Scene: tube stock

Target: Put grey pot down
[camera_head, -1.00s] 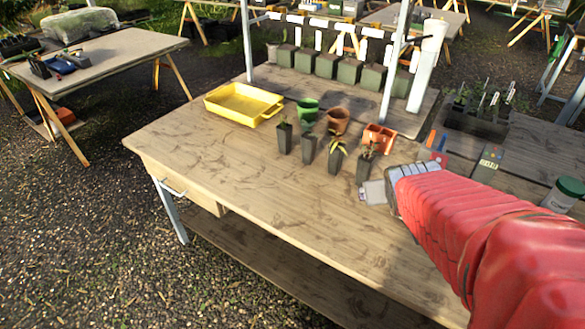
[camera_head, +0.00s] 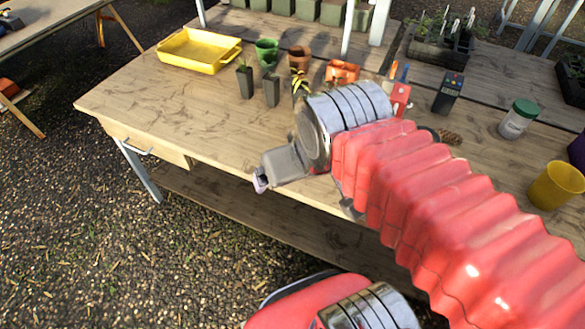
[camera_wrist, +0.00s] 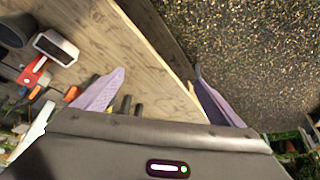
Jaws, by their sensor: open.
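Two dark grey pots stand upright on the wooden bench (camera_head: 200,130) in the head view: a left pot with a seedling (camera_head: 245,82) and another pot (camera_head: 271,91) to its right. A plant with yellowish leaves shows right of them, its pot mostly hidden by my arm. My gripper (camera_head: 261,184) is over the bench's front edge, nearer the camera than the pots and apart from them.
A yellow tray (camera_head: 199,50), a green pot (camera_head: 267,53) and a terracotta pot (camera_head: 299,58) stand behind the grey pots. A green-lidded jar (camera_head: 518,119) and a yellow pot (camera_head: 557,186) are at right. The bench's left front is clear.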

